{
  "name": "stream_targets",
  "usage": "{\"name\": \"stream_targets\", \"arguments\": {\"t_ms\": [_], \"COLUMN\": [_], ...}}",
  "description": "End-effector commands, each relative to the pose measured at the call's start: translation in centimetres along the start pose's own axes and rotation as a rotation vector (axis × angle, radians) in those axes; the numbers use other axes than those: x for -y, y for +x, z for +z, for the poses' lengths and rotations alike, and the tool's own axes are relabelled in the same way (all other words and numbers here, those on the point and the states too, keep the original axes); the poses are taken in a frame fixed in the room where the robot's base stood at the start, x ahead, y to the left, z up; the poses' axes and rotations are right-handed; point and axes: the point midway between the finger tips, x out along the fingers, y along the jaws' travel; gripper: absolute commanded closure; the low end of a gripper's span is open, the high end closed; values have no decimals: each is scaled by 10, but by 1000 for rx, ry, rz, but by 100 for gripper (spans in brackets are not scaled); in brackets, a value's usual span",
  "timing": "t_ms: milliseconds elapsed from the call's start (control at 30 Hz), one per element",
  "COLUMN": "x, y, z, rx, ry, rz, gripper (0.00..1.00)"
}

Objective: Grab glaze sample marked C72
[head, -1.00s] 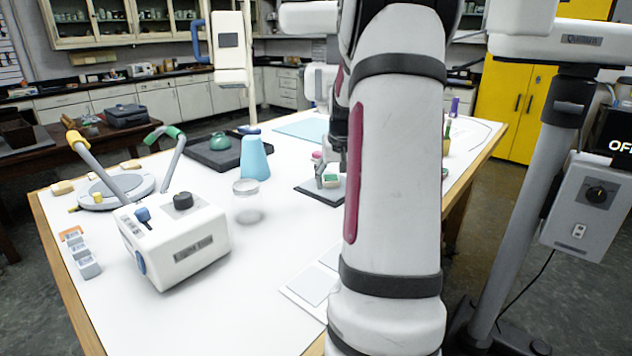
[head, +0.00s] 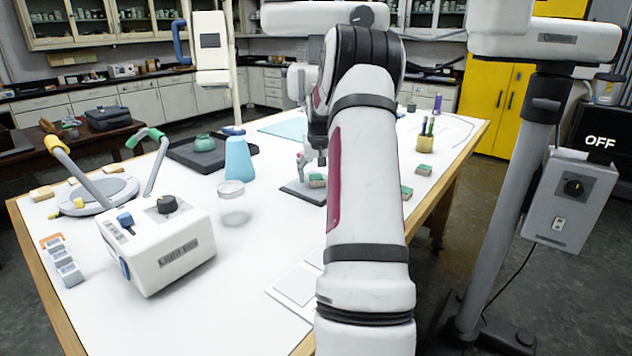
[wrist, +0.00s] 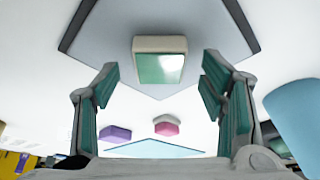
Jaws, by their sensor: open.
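A small cream block with a glossy green top (wrist: 160,62) lies on a grey plate with dark edges (wrist: 105,30) in the wrist view. The same kind of block (head: 317,181) shows on the dark plate (head: 291,190) in the head view. No C72 marking is legible. A pink-topped sample (wrist: 167,126) and a purple-topped sample (wrist: 115,132) lie apart from it on the white table. My gripper (wrist: 160,85) is open and empty, with the green block framed between its fingers but not touched. In the head view my arm hides part of the table.
Two more green samples (head: 406,192) (head: 424,170) lie right of my arm.

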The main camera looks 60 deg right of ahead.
Motion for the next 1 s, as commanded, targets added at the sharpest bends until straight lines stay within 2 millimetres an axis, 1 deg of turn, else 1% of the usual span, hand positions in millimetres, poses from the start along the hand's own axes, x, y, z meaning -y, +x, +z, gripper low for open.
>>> {"name": "stream_targets", "arguments": {"t_ms": [33,133,367,467,500,567,600,667,700,1000], "x": [0,0,0,0,0,0,0,0,0,0], "y": [6,12,13,13,13,13,13,13,13,10], "z": [0,0,0,0,0,0,0,0,0,1], "rx": [1,-2,-2,-2,-2,-2,-2,-2,-2,-2], "ry": [1,2,1,1,1,1,1,1,1,1], "rz": [-1,0,0,0,0,0,0,0,0,1], "gripper": [35,35,35,55,64,78,87,89,94,94]}}
